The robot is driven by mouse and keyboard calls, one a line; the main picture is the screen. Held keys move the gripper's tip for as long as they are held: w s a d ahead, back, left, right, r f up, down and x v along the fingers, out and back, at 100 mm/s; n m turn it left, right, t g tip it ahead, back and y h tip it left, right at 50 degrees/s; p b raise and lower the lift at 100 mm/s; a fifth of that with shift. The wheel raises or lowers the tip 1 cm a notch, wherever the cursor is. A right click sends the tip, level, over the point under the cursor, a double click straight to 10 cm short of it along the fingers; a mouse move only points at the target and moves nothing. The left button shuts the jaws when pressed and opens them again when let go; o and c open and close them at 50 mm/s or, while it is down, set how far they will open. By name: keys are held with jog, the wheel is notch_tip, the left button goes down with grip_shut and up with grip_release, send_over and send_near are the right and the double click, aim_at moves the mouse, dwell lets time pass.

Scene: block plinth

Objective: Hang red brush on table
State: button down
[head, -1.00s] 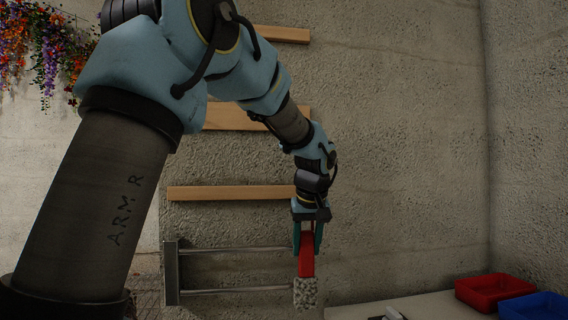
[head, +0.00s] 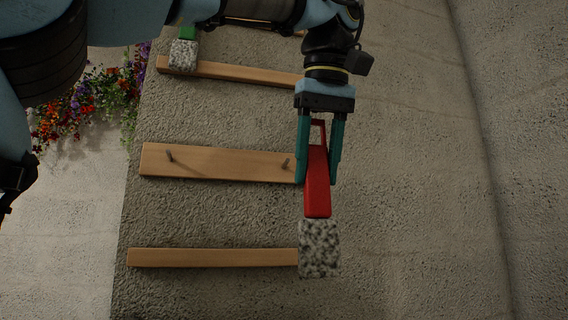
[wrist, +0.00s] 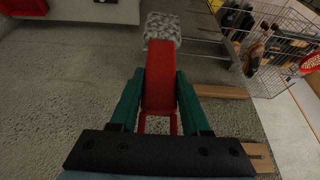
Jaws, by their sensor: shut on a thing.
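My gripper (head: 320,172) has teal fingers shut on the red handle of the red brush (head: 317,190). The brush hangs with its speckled grey-white head down and a red loop at the top of the handle, between the fingers. The brush also shows in the wrist view (wrist: 160,80), its head pointing away from the palm. In the head view it is in front of the wall, beside the right end of a wooden board (head: 220,163) with two pegs (head: 169,156). No table shows clearly in the head view.
A wooden strip (head: 210,258) is below the pegged board and another (head: 235,73) is above it. A green-handled brush (head: 184,52) is at the upper strip's left. Flowers (head: 85,105) hang at left. A wire basket (wrist: 275,45) and red bin (wrist: 24,7) show in the wrist view.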

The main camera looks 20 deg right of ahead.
aim_at(286, 194)
jog(key=w+p, duration=0.1)
jog(key=w, duration=0.5)
jog(key=w+d+p, duration=0.1)
jog(key=w, duration=0.5)
jog(key=w+d+p, duration=0.1)
jog(key=w+p, duration=0.1)
jog(key=w, duration=0.4)
jog(key=shift+d+f, duration=0.15)
jog(key=shift+f, duration=0.4)
jog(key=shift+f, duration=0.2)
jog(key=shift+c, duration=1.8)
grip_release()
jog(key=shift+f+b, duration=0.15)
jog(key=shift+b, duration=0.35)
